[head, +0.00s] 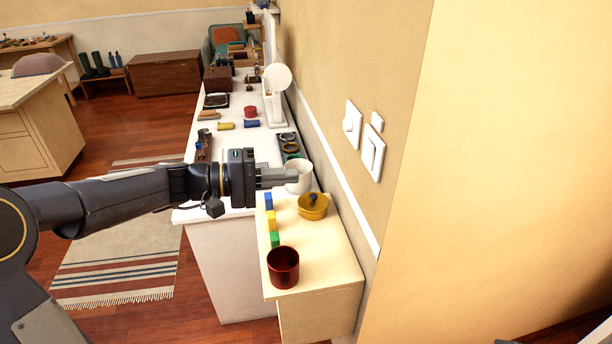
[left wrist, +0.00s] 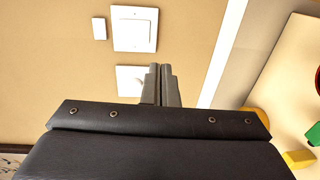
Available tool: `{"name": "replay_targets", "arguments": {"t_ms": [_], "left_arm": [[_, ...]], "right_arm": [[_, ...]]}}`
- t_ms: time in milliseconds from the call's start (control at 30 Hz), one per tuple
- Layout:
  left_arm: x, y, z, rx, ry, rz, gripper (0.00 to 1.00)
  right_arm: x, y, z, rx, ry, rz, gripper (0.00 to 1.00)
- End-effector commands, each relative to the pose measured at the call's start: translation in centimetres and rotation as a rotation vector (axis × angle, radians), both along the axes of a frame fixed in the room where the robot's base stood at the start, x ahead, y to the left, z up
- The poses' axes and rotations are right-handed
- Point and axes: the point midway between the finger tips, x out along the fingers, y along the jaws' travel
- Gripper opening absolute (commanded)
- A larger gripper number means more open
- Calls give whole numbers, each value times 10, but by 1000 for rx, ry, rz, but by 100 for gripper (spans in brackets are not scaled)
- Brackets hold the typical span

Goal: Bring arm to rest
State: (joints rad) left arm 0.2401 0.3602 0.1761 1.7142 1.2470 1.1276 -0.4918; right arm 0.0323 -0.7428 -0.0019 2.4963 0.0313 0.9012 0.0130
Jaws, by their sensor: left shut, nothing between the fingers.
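My left arm (head: 120,200) reaches in from the left in the head view. Its gripper (head: 292,177) is shut and empty, with the fingers pointing right toward the wall. In the head view the fingers overlap the white cup (head: 300,172); I cannot tell the gap between them. In the left wrist view the closed fingers (left wrist: 160,84) point at the wall with its switch plates (left wrist: 134,28). My right gripper is not in view.
A long white counter (head: 229,165) with many small items runs behind. Open floor lies left.

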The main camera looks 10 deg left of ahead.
Motion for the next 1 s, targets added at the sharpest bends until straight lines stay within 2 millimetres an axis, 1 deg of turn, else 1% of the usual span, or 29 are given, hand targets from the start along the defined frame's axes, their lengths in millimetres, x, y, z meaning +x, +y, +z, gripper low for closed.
{"name": "replay_targets", "arguments": {"t_ms": [133, 433, 500, 567, 667, 700, 767, 800, 867, 900, 1000], "left_arm": [[-2, 6, -1, 0, 1, -2, 0], [-3, 6, -1, 2, 0, -2, 0], [-9, 6, 0, 23, -2, -7, 0], [-21, 5, 0, 66, -2, -15, 0], [-59, 7, -4, 200, -2, -33, 0], [-79, 10, -9, 274, -3, -37, 0], [-111, 17, -18, 393, -2, -38, 0], [-132, 23, -26, 474, -3, -32, 0], [-162, 34, -39, 590, -7, -16, 0], [-181, 42, -48, 664, -12, -1, 0], [-221, 63, -71, 829, -30, 47, 0]], "right_arm": [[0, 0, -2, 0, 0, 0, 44], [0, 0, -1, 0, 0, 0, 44], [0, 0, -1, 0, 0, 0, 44], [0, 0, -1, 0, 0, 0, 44], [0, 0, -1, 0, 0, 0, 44], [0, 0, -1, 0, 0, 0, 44], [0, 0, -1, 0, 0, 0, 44], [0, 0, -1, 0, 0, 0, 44], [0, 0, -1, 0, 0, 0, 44], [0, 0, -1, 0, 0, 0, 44], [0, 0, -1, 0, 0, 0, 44]]}}
